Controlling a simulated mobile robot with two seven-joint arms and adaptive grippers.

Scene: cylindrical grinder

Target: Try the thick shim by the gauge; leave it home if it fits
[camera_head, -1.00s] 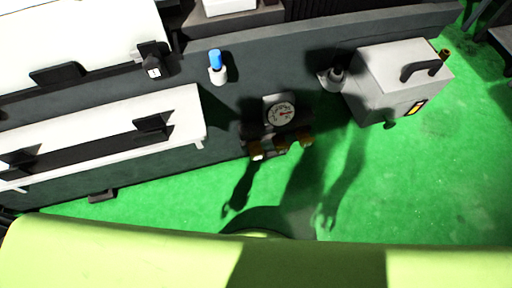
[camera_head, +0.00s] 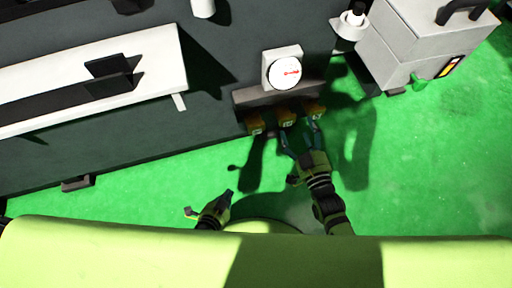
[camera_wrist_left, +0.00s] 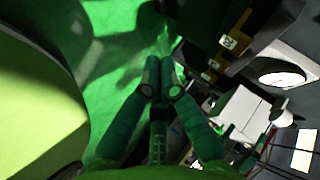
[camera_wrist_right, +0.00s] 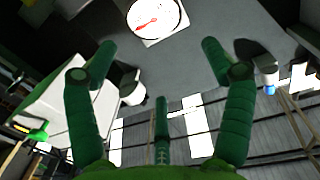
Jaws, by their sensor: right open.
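The dial gauge (camera_head: 285,72) has a white round face with a red needle and stands above a grey ledge. Three brownish-yellow labelled blocks sit along the ledge: left (camera_head: 255,125), middle (camera_head: 287,118) and right (camera_head: 316,109). I cannot tell which is the thick shim. My right gripper (camera_head: 299,132) is open just in front of the middle and right blocks. The right wrist view shows its fingers wide apart and empty, with the gauge (camera_wrist_right: 153,18) beyond. My left gripper (camera_head: 229,193) is low and apart from the ledge; its fingertips (camera_wrist_left: 160,62) are together with nothing visible between them.
A grey box with a black handle (camera_head: 410,50) stands right of the gauge, with a small holder (camera_head: 349,28) beside it. A white panel with black brackets (camera_head: 90,80) is at the left. A blue-topped bottle (camera_wrist_right: 268,85) shows in the right wrist view.

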